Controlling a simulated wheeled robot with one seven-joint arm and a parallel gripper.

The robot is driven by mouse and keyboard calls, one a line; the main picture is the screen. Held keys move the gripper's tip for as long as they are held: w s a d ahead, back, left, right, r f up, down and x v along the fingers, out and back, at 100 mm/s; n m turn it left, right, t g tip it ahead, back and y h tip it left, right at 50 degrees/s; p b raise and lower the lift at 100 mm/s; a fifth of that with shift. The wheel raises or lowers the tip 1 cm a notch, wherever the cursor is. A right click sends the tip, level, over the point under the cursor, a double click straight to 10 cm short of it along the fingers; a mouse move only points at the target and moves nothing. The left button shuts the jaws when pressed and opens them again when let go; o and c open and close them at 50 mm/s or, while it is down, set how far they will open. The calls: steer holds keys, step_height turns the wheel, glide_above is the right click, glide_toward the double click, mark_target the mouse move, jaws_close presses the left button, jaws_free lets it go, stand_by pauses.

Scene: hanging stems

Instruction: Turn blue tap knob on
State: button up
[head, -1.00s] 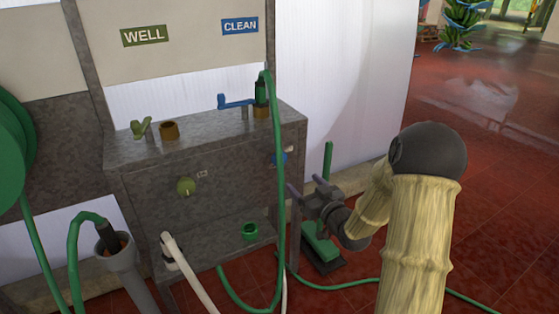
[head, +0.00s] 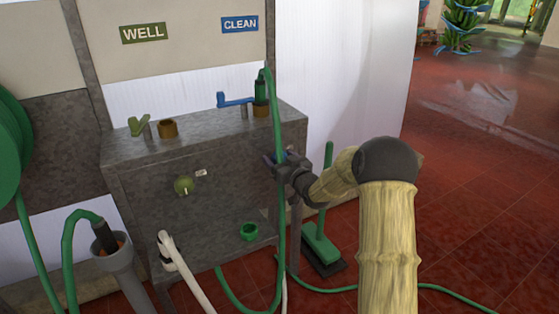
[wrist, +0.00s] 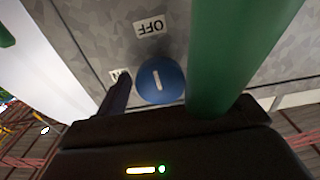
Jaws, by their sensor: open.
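The blue tap knob (wrist: 160,82) is on the grey metal front panel in the wrist view. It is round, with a white line running nearly upright in that picture, towards the OFF label (wrist: 150,27). My gripper (head: 276,160) is open at the right end of the panel in the head view, where it mostly hides the knob. In the wrist view one dark finger (wrist: 116,97) is just left of the knob. The other finger is not clearly visible; the green hose (wrist: 238,45) crosses close on the right. I cannot tell whether anything touches the knob.
The hose (head: 281,220) hangs down the cabinet front beside my gripper. A green knob (head: 184,185) is further left. A blue lever (head: 235,100) is on top, below the CLEAN sign (head: 240,25). A green broom (head: 322,245) stands on the red floor to the right.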

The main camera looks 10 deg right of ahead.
steer(key=shift+w+a, duration=0.1)
steer(key=shift+w, duration=0.05)
steer(key=shift+c, duration=0.2)
steer(key=c, duration=0.9)
steer(key=shift+c, duration=0.2)
